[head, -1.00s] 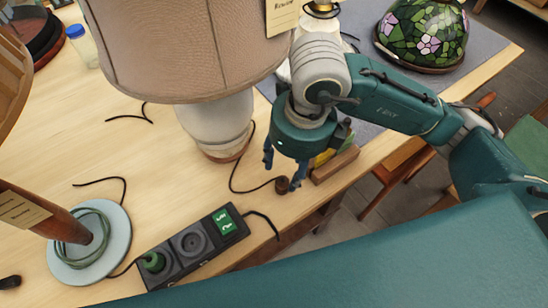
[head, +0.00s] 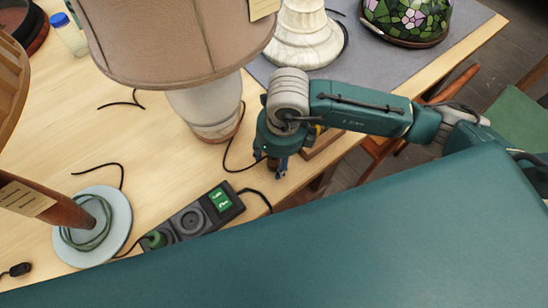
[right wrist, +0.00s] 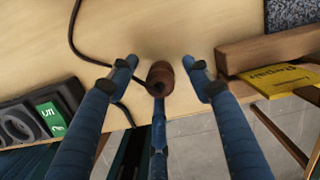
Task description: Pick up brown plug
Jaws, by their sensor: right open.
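The brown plug (right wrist: 160,77) lies near the table's edge in the right wrist view, its round end facing the camera. A dark cord (right wrist: 75,30) lies on the wood beside it and passes behind my left-hand finger. My right gripper (right wrist: 159,66) is open, with blue fingers to the left and right of the plug and a third finger just below it. Gaps show between the plug and the two side fingers. In the head view my right gripper (head: 270,167) points down at the table edge and largely hides the plug. My left gripper is out of view.
A wooden block (right wrist: 280,50) and a yellow booklet (right wrist: 285,80) are close on the right. The floor drops away beyond the edge.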

